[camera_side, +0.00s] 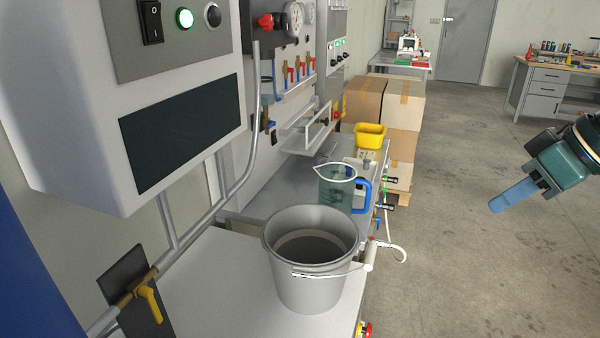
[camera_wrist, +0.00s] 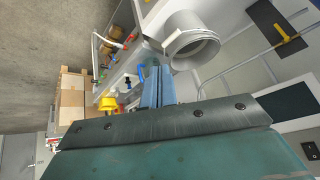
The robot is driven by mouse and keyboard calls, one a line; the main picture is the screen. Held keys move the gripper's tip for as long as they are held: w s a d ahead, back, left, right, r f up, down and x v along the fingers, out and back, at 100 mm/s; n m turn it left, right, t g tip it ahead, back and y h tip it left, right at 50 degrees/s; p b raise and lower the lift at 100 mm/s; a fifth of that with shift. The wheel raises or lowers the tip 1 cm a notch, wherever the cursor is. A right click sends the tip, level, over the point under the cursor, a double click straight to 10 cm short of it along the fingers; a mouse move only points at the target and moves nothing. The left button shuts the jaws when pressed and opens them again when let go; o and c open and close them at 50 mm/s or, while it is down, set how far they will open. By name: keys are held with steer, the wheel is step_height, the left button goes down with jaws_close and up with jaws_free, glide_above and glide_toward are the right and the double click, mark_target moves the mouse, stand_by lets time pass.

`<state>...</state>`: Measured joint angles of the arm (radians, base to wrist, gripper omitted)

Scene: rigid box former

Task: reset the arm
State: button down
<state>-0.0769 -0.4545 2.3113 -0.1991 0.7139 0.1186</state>
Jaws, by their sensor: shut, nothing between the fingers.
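My gripper (camera_side: 513,196) is at the right of the side view, in the air over the open floor, well apart from the bench. Its blue fingers are together with nothing between them and point down and left. The fingers also show in the wrist view (camera_wrist: 158,88), pointing toward the bench with the bucket beside them in the picture. A grey bucket (camera_side: 312,285) stands upright on the near bench; it also shows in the wrist view (camera_wrist: 190,50). A clear jug with a blue handle (camera_side: 362,195) stands behind the bucket.
A grey control box (camera_side: 150,60) hangs over the bench at left, with a pipe (camera_side: 240,170) and a yellow-handled valve (camera_side: 150,302) below it. A yellow bin (camera_side: 370,137) and cardboard boxes (camera_side: 405,105) stand farther back. The floor (camera_side: 460,270) around my gripper is clear.

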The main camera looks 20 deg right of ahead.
steer(key=s+d+f+m+h, duration=0.1)
steer(key=s+d+f+h, duration=0.1)
steer(key=s+d, duration=0.4)
steer(key=s+f, duration=0.1)
steer(key=s, duration=0.2)
steer(key=shift+s+d+m+g, duration=0.15)
steer(key=shift+s+m+g, duration=0.15)
